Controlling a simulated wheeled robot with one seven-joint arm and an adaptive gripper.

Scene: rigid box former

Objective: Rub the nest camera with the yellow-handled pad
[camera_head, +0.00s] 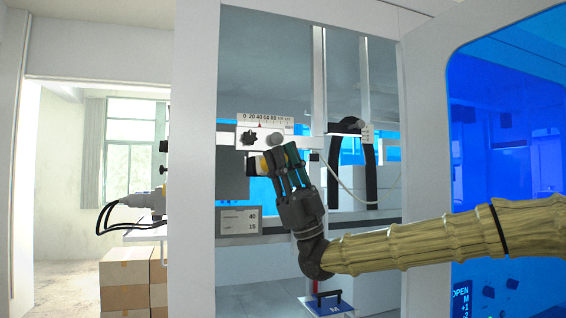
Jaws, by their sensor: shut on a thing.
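My gripper (280,160) is raised inside the machine opening, pointing up and left. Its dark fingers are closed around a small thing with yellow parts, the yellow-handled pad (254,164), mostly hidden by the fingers. The pad is just below a white block with a scale (265,120), a black star knob and a round grey cylinder. Whether the pad touches that block I cannot tell. I cannot say for sure which part is the nest camera; a black device (346,126) sits on the rail to the right.
A blue plate marked M with a black handle (328,301) lies low in the machine. A small display (239,221) reads 40 and 15. A white post (195,160) stands left of the opening, and a blue-windowed door (430,110) stands right. Cartons (128,275) are stacked at left.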

